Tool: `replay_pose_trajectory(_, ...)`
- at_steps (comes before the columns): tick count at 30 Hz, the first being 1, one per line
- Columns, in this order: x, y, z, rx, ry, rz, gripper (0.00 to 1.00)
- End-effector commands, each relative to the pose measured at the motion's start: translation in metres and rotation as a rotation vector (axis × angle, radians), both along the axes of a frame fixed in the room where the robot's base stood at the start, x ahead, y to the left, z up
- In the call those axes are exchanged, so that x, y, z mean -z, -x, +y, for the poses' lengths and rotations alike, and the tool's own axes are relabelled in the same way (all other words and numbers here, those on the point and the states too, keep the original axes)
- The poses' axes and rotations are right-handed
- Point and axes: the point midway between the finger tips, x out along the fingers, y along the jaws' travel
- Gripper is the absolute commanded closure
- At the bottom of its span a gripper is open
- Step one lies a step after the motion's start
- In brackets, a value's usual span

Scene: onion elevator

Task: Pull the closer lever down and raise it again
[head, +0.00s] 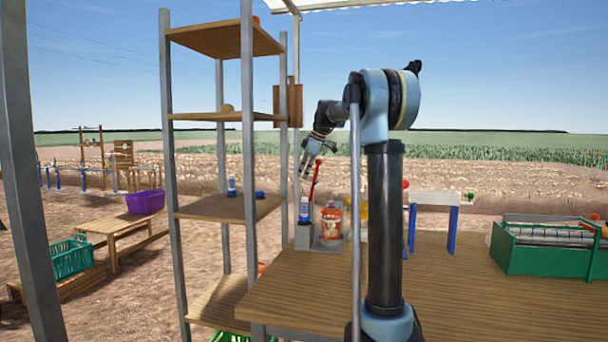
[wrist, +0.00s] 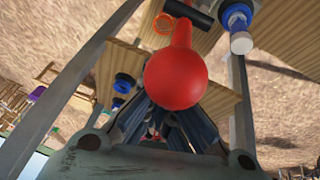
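A red lever (head: 315,181) with a round red knob stands upright, slightly tilted, at the far left end of the wooden table. My gripper (head: 305,172) hangs close beside its upper part, pointing down. In the wrist view a large round red knob (wrist: 177,80) appears right in front of my gripper's dark fingers (wrist: 165,128). The knob hides the fingertips, so I cannot tell whether they touch the lever or how far apart they are.
A tall shelf rack (head: 226,115) with metal posts stands left of the lever. An orange-labelled jar (head: 331,222) and a blue-and-white bottle (head: 304,211) are close by the lever. A green crate (head: 545,255) is at the table's right. The table's front middle is clear.

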Motion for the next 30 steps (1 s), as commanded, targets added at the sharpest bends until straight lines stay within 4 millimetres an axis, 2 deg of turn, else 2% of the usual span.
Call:
replay_pose_trajectory(7,0.0007,-0.0007,0.0021,-0.001,0.0,0.001,0.99)
replay_pose_trajectory(10,0.0007,-0.0007,0.0021,-0.001,0.0,0.001,0.78)
replay_pose_trajectory(26,0.0001,-0.0006,0.0018,-0.001,0.0,0.001,0.78)
replay_pose_trajectory(30,-0.0063,-0.0007,0.0019,-0.001,0.0,0.0,0.78)
